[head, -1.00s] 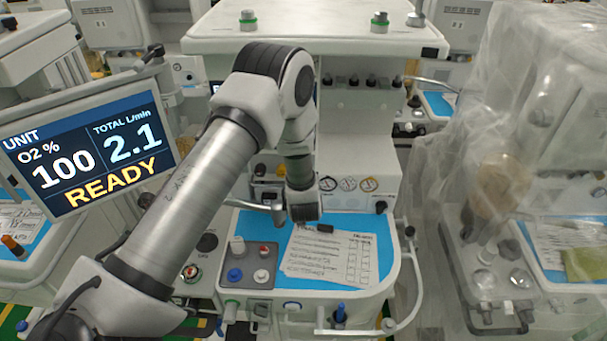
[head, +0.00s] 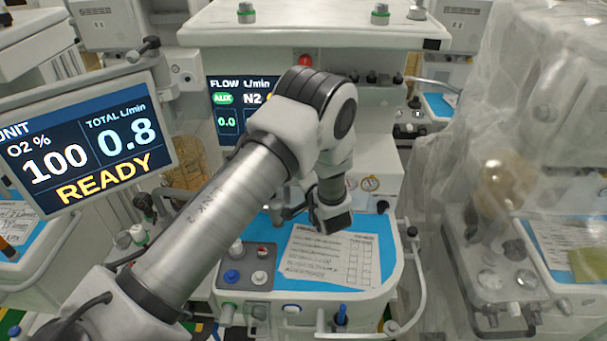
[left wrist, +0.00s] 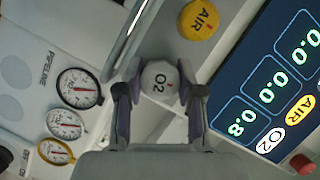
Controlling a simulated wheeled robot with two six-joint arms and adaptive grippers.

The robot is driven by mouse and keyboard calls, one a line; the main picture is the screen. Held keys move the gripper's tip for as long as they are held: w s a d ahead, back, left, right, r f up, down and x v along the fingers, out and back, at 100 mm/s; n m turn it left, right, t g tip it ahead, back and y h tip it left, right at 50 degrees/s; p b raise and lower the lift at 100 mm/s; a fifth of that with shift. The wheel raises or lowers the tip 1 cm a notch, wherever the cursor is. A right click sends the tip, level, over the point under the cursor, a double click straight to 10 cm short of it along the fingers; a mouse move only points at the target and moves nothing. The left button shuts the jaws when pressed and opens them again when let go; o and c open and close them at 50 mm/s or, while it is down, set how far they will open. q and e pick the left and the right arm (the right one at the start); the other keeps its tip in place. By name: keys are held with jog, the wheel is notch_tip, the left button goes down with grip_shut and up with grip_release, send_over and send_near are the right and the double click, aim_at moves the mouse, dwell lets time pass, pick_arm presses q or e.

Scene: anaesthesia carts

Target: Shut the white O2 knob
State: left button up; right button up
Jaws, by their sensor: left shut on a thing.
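The white O2 knob (left wrist: 160,87) shows in the left wrist view, its face marked "O2". My left gripper (left wrist: 160,76) has one finger on each side of it and is shut on it. In the head view the knob and the fingers are hidden behind my left arm. The flow screen (left wrist: 270,88) in the left wrist view reads 0.8 beside the white O2 label and 0.0 in the other boxes. The tilted monitor (head: 88,145) in the head view reads O2 100 %, total 0.8 L/min, READY. My right gripper is not in view.
A yellow AIR knob (left wrist: 198,18) sits close to the O2 knob. Several round gauges (left wrist: 77,88) are on the pipeline panel to the left. A paper sheet (head: 330,258) lies on the blue worktop. A plastic-draped cart (head: 540,130) stands at the right.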

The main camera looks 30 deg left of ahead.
pick_arm(q)
jog(key=shift+w+r+m+y+b, duration=0.1)
jog(key=shift+m+y+b, duration=0.8)
jog(key=shift+m, duration=0.7)
jog(key=o, duration=1)
jog(key=shift+o, duration=0.8)
